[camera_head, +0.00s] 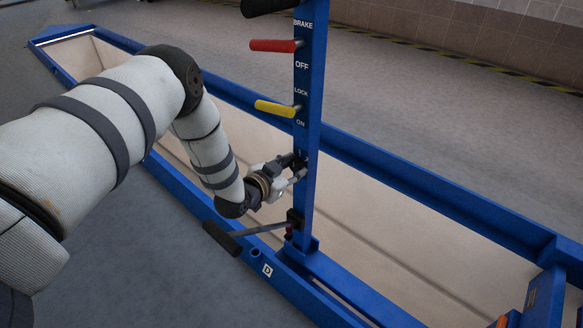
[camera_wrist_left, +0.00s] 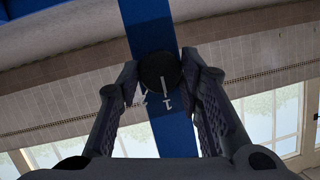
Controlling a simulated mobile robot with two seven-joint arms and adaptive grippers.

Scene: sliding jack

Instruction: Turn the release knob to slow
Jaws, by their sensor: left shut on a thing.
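The release knob (camera_wrist_left: 160,73) is round and black with a pale pointer line, on the blue upright post (camera_head: 309,120). In the left wrist view it sits between the two fingers of my left gripper (camera_wrist_left: 162,78), which is shut on it. A white "1" shows on the post beside the knob, and another white mark is partly covered by a finger. In the head view my left gripper (camera_head: 296,168) is at the post below the ON label, and its fingers mostly hide the knob. I cannot read the slow mark. My right gripper is not in view.
Above on the post are a yellow lever (camera_head: 277,108) and a red lever (camera_head: 274,46), with BRAKE, OFF, LOCK and ON labels. A black-handled lever (camera_head: 222,238) sticks out left below my gripper. Blue frame rails (camera_head: 420,186) run behind and in front of the post.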

